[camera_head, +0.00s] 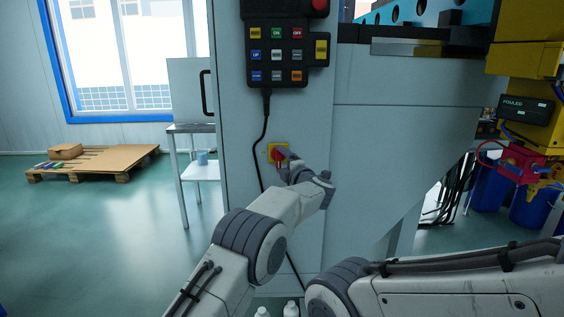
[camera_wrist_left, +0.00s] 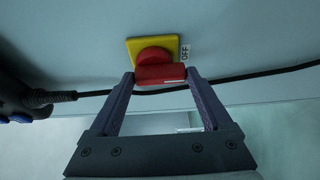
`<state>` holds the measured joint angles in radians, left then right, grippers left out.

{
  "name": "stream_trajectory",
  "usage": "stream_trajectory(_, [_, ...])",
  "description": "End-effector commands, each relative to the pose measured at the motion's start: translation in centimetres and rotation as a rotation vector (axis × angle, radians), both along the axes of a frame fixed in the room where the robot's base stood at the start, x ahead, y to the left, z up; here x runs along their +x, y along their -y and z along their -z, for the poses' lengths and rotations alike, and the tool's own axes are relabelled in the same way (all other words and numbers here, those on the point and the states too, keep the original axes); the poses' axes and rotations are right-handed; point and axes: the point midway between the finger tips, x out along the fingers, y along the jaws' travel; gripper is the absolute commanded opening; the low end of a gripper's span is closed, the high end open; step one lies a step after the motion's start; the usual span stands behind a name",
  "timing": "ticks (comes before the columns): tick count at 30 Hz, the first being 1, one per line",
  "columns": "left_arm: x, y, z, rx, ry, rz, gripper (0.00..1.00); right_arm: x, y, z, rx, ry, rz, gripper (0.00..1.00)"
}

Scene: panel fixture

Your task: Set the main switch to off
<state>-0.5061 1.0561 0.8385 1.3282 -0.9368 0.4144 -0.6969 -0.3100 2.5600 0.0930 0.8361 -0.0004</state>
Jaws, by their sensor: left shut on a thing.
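The main switch is a red rotary knob (camera_head: 278,155) on a yellow square plate (camera_head: 271,147), low on the grey cabinet front under the button panel. In the left wrist view, the red knob (camera_wrist_left: 160,74) has a raised grip bar lying across the picture, in front of its yellow plate (camera_wrist_left: 133,46). A white "OFF" label (camera_wrist_left: 185,55) is at the plate's right edge there. My left gripper (camera_wrist_left: 160,78) is shut on the knob, one finger at each end of the grip bar. In the head view my left wrist partly hides the switch. My right gripper is out of view.
A black pendant panel (camera_head: 288,52) with several coloured buttons is above the switch. Its black cable (camera_head: 265,125) hangs beside the plate and crosses behind the knob in the wrist view. My right forearm crosses the bottom right. A small table (camera_head: 196,128) stands left of the cabinet.

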Motion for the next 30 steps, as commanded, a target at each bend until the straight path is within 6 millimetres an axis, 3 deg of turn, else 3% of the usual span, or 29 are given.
stream_trajectory(7, [0.0, -0.1, 0.2, -0.007, -0.001, -0.004, 0.27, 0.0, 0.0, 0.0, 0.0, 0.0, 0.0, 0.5])
stream_trajectory(8, [0.0, -0.1, 0.2, -0.007, -0.001, -0.004, 0.9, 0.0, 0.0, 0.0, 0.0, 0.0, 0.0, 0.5])
stream_trajectory(9, [0.0, -0.1, 0.2, -0.007, -0.001, -0.004, 1.0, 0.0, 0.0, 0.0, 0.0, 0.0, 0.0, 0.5])
stream_trajectory(20, [-0.6, 0.3, 0.1, -0.002, -0.001, 0.0, 1.0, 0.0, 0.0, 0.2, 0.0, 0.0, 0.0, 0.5])
stream_trajectory(30, [-5.5, 2.3, 0.0, -0.003, -0.001, 0.001, 1.0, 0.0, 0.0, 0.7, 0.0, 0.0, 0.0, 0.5])
